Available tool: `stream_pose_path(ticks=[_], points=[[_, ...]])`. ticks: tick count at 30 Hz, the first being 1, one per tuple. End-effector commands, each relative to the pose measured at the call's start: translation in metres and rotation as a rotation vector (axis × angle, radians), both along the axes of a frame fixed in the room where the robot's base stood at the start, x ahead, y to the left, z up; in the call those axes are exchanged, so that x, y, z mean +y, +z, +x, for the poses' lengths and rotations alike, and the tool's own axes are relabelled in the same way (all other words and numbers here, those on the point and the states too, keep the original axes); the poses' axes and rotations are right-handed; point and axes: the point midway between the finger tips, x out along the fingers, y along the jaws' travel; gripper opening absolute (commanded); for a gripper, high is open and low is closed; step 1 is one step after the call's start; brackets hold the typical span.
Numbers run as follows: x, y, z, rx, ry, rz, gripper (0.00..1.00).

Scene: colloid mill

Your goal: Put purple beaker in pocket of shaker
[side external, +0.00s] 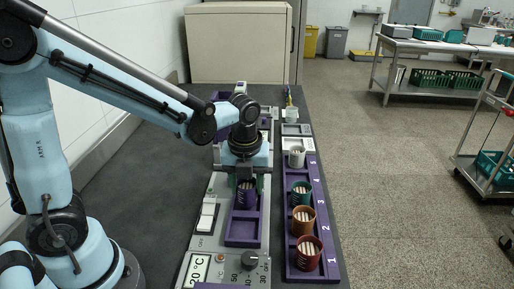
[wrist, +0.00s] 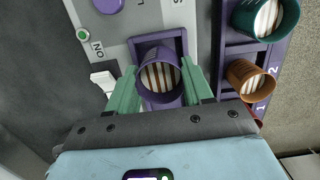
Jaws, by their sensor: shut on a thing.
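The purple beaker (side external: 246,196), filled with pale rods, is between the fingers of my gripper (side external: 246,184), which is shut on it. In the wrist view the beaker (wrist: 160,102) stands between the two green fingertips (wrist: 161,72), its open mouth facing the camera. The shaker (side external: 207,240) is the long grey unit with purple pockets. An empty purple pocket (side external: 243,232) lies in front of the beaker in the side view. The wrist view shows a purple pocket frame (wrist: 158,40) around and beneath the beaker. I cannot tell whether its base is seated or raised.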

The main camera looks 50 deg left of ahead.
Motion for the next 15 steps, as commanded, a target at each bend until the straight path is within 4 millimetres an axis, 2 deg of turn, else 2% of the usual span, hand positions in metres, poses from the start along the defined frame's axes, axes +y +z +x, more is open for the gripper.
stream_pose_path(ticks=[4, 15], points=[[-0.0002, -0.0104, -0.0001, 0.000, 0.000, 0.000, 0.20], [-0.0003, -0.0133, -0.0002, 0.000, 0.000, 0.000, 0.20]])
